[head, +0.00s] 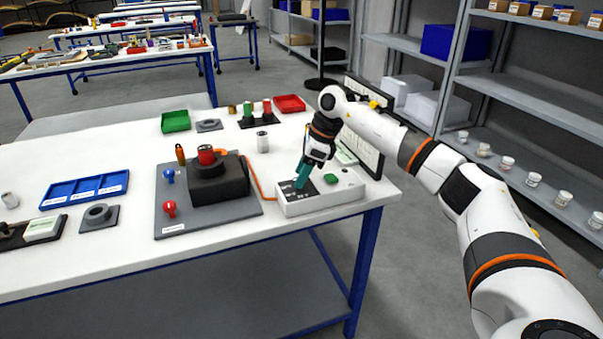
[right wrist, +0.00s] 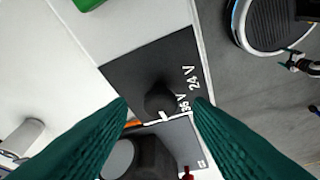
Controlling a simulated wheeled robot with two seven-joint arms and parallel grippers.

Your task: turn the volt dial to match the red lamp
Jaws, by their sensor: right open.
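The white tester box (head: 315,204) sits at the table's right end, with a dark panel (right wrist: 125,73) on top. In the right wrist view, a round black dial (right wrist: 160,98) stands on this panel beside the white labels "24 V" (right wrist: 190,78) and "36 V" (right wrist: 184,104). My right gripper (head: 300,186) points down over the panel. Its teal fingers are open, one on each side of the dial in the wrist picture (right wrist: 160,101); I cannot tell whether they touch it. The dial is hidden by the gripper in the head view. I cannot make out a lit red lamp.
A green button (head: 331,178) is on the box's right part. An orange cable (head: 258,188) runs to a black block (head: 220,184) on a grey plate (head: 235,214) with red and blue knobs. A dark-framed board (head: 362,145) stands behind the box.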

